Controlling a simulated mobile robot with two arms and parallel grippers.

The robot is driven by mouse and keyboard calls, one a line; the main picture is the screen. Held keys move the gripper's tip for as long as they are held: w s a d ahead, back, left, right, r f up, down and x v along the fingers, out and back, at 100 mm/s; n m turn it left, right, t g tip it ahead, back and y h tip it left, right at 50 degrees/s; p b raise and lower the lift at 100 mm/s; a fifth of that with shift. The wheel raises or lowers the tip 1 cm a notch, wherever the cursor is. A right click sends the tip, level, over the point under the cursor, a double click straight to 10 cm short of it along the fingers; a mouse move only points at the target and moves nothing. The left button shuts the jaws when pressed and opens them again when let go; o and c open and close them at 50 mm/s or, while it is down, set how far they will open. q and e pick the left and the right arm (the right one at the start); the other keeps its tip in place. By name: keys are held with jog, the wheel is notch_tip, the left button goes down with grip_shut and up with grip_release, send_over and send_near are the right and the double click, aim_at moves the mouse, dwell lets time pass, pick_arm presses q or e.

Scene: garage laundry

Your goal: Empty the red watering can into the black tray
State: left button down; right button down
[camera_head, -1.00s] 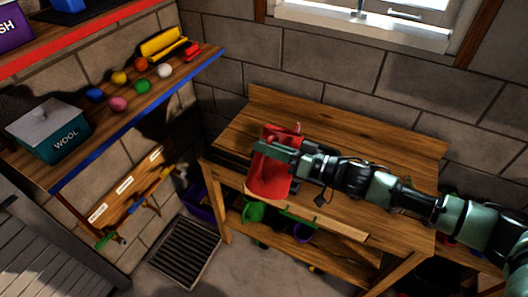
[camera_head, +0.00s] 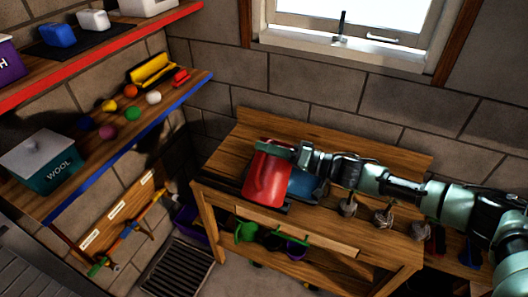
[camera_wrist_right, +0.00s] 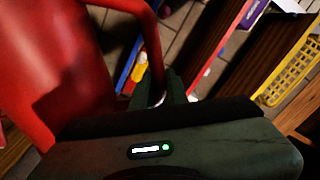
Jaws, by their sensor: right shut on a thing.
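The red watering can (camera_head: 266,178) is at the left end of the wooden workbench, in front of a blue object. My right gripper (camera_head: 284,149) is shut on the can's handle near its top. In the right wrist view the can's body (camera_wrist_right: 55,70) fills the left side, and its handle (camera_wrist_right: 150,45) runs down between my fingers (camera_wrist_right: 168,92). A dark tray edge (camera_head: 288,207) shows just below the can; most of it is hidden. I cannot tell whether the can touches the tray or how far it is tilted. My left gripper is out of view.
The blue object (camera_head: 306,186) stands right beside the red can. Several small grey items (camera_head: 383,216) stand along the bench (camera_head: 320,225). Green and purple items sit on its lower shelf. Wall shelves (camera_head: 150,105) stand at left; a dark grate (camera_head: 178,267) lies on the floor.

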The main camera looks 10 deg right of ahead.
jog(key=shift+w+d+r+m+p, duration=0.5)
jog(key=shift+w+d+r, duration=0.15)
jog(key=shift+w+r, duration=0.25)
jog(key=shift+w+d+r+m+p, duration=0.5)
jog(key=shift+w+d+r, duration=0.2)
jog(key=shift+w, duration=0.3)
dwell(1.0)
